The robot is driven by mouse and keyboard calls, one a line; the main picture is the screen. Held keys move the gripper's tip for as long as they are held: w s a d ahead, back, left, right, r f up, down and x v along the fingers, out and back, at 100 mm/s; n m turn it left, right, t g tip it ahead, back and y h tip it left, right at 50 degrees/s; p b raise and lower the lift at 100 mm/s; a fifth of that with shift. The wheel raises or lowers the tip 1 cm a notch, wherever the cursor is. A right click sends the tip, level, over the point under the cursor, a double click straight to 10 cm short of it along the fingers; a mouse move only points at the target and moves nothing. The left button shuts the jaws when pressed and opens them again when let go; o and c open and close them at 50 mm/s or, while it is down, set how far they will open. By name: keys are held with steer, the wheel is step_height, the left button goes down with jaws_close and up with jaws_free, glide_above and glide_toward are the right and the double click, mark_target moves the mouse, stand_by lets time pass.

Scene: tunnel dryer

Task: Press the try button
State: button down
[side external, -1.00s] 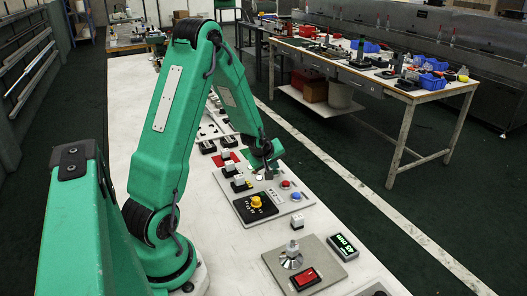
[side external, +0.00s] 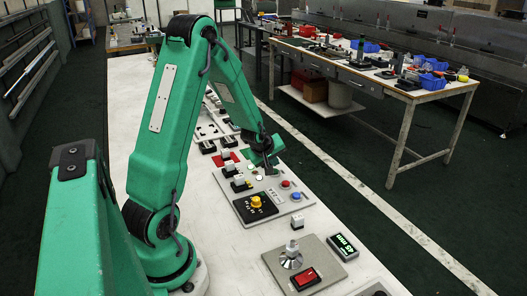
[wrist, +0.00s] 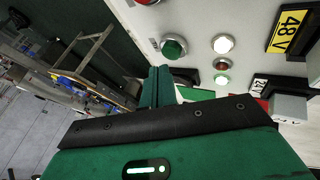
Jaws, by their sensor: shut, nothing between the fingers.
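My gripper (side external: 268,170) is shut and empty, pointing down at the grey control panel (side external: 272,197) in the side view. In the wrist view its green fingers (wrist: 158,76) end just short of a round green button (wrist: 174,47); I cannot tell whether they touch it. A round white button (wrist: 223,44) is right of the green one. A red button (wrist: 146,2) is cut by the top edge. I cannot read which button is marked try. The side view shows a red button (side external: 286,184) and a blue button (side external: 296,197) right of the gripper.
A dark red lamp (wrist: 221,64) and a pale lit lamp (wrist: 222,80) sit below the white button. A yellow 48 V label (wrist: 290,30) is at the right. A yellow knob (side external: 256,202) stands nearer the camera.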

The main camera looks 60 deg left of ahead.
mark_target(275, 177)
steer(key=shift+r, duration=2.5)
steer(key=s+d+r+m+h, duration=0.1)
steer(key=s+d+r+m, duration=0.25)
steer(key=d+r, duration=0.35)
steer(key=s+d+r+m+h, duration=0.1)
steer(key=s+d+r+m, duration=0.1)
steer(key=d+r+m, duration=0.5)
steer(key=s+d+r+m+h, duration=0.1)
steer(key=s+d+m, duration=0.5)
steer(key=s+d, duration=0.6)
steer(key=shift+s+r+g+h, duration=0.25)
steer(key=shift+r+g+h, duration=0.05)
steer(key=shift+h, duration=0.2)
